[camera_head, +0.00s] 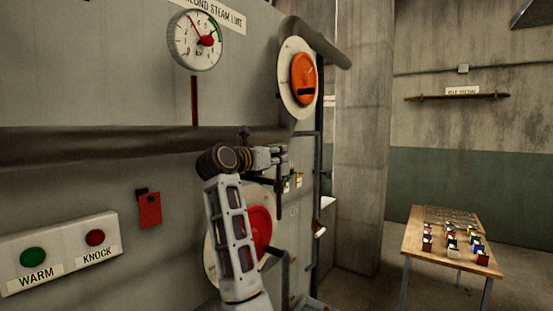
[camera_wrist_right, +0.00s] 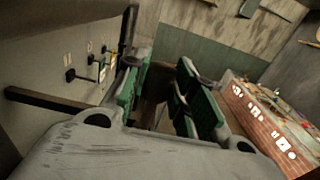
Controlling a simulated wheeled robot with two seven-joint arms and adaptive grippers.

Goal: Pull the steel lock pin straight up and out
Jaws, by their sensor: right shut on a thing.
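My right gripper (camera_head: 274,157) is in front of the grey machine wall, below the orange round plate (camera_head: 303,77). The steel lock pin itself cannot be made out clearly in either view; the fingers and arm hide that spot. My left gripper is not in view.
A thick dark pipe (camera_head: 90,145) runs across the wall beside my right arm. A red round part (camera_head: 259,225) sits behind the forearm. A control panel (camera_head: 60,250) with green and red buttons is at left. A wooden table (camera_head: 418,242) with small blocks stands at right.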

